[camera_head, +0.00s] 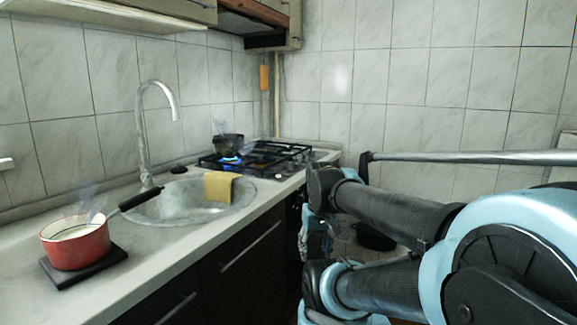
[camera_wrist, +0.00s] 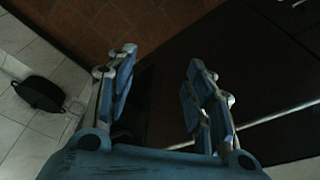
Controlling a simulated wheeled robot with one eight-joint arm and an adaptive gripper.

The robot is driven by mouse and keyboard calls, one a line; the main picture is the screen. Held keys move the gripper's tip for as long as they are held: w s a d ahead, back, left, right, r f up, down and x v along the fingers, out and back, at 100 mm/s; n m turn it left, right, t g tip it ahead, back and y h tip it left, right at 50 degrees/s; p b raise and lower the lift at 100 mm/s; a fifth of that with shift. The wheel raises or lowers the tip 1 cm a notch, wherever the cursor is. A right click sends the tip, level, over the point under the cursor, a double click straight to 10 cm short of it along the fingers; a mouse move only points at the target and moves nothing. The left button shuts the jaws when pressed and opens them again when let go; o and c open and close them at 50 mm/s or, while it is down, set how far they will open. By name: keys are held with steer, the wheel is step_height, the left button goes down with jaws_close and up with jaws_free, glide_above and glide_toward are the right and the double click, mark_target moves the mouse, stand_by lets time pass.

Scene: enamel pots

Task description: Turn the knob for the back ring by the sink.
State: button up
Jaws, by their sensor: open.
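The gas hob (camera_head: 265,158) is set in the far end of the counter, just beyond the sink (camera_head: 160,208). A blue flame burns under a dark pot (camera_head: 228,142) on the ring nearest the sink. In the head view the gripper is largely hidden behind arm links, low in front of the counter.
A red pot (camera_head: 75,246) with pale contents steams on a dark board (camera_head: 112,258) at the counter's near left. A yellow cloth (camera_head: 220,185) hangs over the sink rim. Cabinet handles (camera_head: 250,247) stick out below.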

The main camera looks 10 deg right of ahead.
steer(key=w+r, duration=1.1)
step_height(320, 180, up, 16)
steer(key=n+t, duration=0.1)
steer(key=t, duration=0.1)
glide_above(290, 166)
steer(key=s+d, duration=0.1)
steer(key=s, duration=0.4)
steer(key=shift+y, duration=0.3)
steer(key=x, duration=1.7)
steer(key=shift+s, duration=0.1)
